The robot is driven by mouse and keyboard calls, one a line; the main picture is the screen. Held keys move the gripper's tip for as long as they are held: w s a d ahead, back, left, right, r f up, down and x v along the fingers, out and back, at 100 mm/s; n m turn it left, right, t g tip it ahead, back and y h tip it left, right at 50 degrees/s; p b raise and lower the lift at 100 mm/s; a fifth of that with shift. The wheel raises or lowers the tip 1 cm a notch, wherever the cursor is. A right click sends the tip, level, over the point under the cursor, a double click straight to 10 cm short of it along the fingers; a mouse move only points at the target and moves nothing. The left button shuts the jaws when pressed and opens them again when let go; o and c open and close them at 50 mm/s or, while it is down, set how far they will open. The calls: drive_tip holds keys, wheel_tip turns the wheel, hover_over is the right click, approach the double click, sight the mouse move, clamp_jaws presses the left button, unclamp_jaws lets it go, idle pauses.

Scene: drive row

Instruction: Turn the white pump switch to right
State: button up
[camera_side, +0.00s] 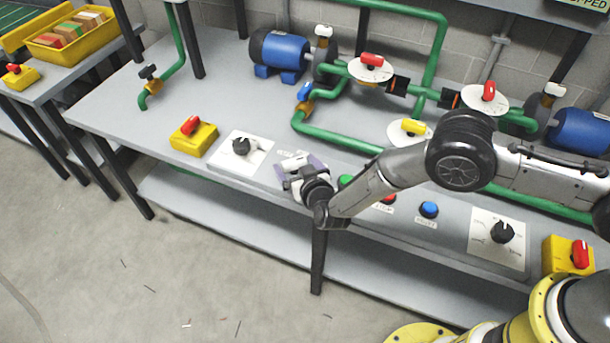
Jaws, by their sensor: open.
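My gripper (293,165) is low over the front of the grey bench, above a small purplish plate (318,165) with lettering along its edge. The gripper covers most of this plate, so any switch on it is hidden. I cannot tell whether the fingers touch anything there. To the left of the gripper, a black knob (241,146) sits on a white panel (258,157). A similar black knob (502,232) sits on a white panel (483,247) at the right. The labels are too small to read, so I cannot tell which is the white pump switch.
Yellow boxes with red handles stand at the left (193,139) and right (556,259). Green (345,181) and blue (429,209) buttons lie near my arm. Green pipes (335,143), valves and blue pumps (287,50) stand behind. Bare bench lies at the left.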

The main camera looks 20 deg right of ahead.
drive_tip(key=v, duration=1.3)
drive_tip(key=shift+w, duration=0.1)
